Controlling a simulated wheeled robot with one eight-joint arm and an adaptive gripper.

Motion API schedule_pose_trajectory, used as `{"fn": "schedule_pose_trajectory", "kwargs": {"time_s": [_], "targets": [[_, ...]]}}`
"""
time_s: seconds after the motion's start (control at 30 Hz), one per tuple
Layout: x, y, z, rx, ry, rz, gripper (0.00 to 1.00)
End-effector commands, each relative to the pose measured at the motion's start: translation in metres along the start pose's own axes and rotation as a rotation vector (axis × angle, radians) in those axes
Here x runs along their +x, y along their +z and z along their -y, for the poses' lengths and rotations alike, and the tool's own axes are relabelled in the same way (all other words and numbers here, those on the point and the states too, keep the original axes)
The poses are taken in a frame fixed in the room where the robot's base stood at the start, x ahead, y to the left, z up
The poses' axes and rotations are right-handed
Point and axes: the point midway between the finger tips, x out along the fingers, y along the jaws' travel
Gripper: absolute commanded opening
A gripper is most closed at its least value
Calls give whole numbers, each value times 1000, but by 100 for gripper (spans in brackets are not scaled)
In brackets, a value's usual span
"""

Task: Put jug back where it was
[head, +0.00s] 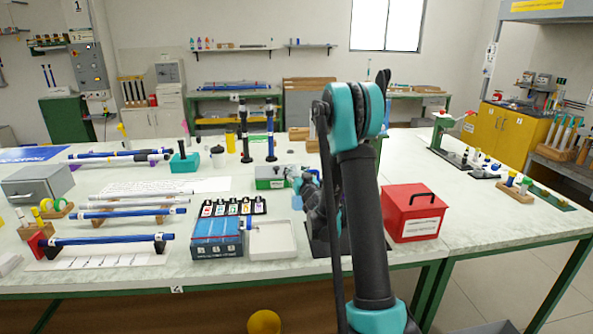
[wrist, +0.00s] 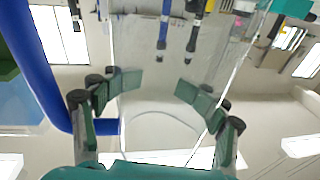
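In the wrist view, a see-through vessel that looks like the jug (wrist: 165,75) fills the middle, with straight clear sides and a curved edge low down. A thick blue bar, bent at its lower end, shows at its left and may be its handle. My gripper (wrist: 158,87) has its two green-padded fingers apart, over the clear body. I cannot tell whether the pads press on it. In the head view, my gripper (head: 310,192) is mostly hidden behind my arm. A pale blue translucent patch shows beside it, too small to identify.
A white tray (head: 272,241) and a blue-topped box (head: 216,243) stand left of my arm. A red box (head: 414,214) stands to its right. A green box (head: 270,184) and upright dark-and-blue rods (head: 270,135) are farther back. The bench right of the red box is largely clear.

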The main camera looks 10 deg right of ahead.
Motion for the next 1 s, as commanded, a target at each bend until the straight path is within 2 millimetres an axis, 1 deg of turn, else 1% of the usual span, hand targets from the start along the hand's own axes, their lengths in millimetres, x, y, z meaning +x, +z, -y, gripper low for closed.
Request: {"fn": "schedule_pose_trajectory", "kwargs": {"time_s": [0.33, 0.47, 0.57, 0.9, 1.0], "targets": [[0, 0, 0, 0, 0, 0, 78], [0, -6, 0, 0, 0, 0, 78], [1, -16, 1, 0, 0, 0, 78], [6, -70, 6, 0, 0, 0, 78], [8, -82, 7, 0, 0, 0, 78]]}}
